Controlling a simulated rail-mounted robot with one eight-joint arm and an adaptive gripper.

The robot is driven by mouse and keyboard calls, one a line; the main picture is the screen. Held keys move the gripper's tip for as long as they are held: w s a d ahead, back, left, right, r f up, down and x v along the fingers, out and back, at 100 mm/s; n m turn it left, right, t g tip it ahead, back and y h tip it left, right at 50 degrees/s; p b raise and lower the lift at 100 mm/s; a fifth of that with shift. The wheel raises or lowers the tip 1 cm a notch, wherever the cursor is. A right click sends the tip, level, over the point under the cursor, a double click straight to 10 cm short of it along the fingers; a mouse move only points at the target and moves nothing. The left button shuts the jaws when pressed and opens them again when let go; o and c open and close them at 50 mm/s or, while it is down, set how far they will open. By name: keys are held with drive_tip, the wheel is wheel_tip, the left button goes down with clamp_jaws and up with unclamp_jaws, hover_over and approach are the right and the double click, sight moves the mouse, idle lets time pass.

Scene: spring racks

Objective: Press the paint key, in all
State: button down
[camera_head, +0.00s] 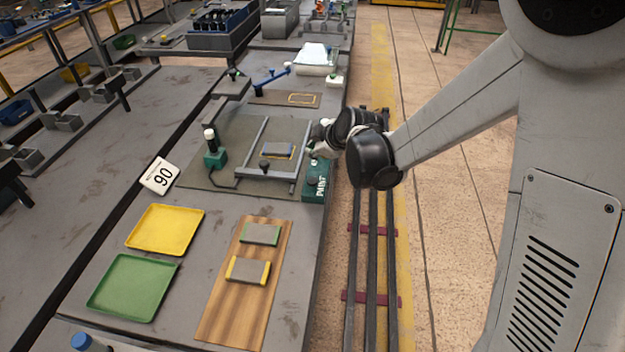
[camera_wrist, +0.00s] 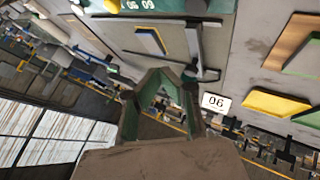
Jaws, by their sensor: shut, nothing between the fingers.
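The green box lettered PAINT (camera_head: 321,189) stands at the right edge of the bench, with a small pale top and a dark round spot on its upper face. Its green edge with white lettering also shows at the top of the wrist view (camera_wrist: 172,5). My gripper (camera_head: 317,150) is just above the far end of this box in the head view, partly hidden by my wrist. I cannot tell whether it touches the key. In the wrist view the gripper's fingers (camera_wrist: 168,78) are closed together and empty.
A rail frame with a grey-and-blue block (camera_head: 278,151) stands left of the box.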

drive_tip(key=shift+f, duration=0.15)
drive_tip(key=b, duration=0.5)
hover_over(313, 180)
wheel_tip(313, 180, down, 7)
drive_tip(key=shift+s+f, duration=0.1)
drive_tip(key=shift+f+b, duration=0.5)
drive_tip(key=shift+f, duration=0.2)
drive_tip(key=shift+f, duration=0.1)
idle(0.6)
drive_tip(key=shift+f+b, duration=0.3)
drive_tip(key=shift+b, duration=0.25)
drive_tip(key=shift+f+b, duration=0.6)
idle(0.6)
drive_tip(key=shift+r, duration=0.2)
drive_tip(key=shift+r+p, duration=0.55)
drive_tip(key=shift+r, duration=0.3)
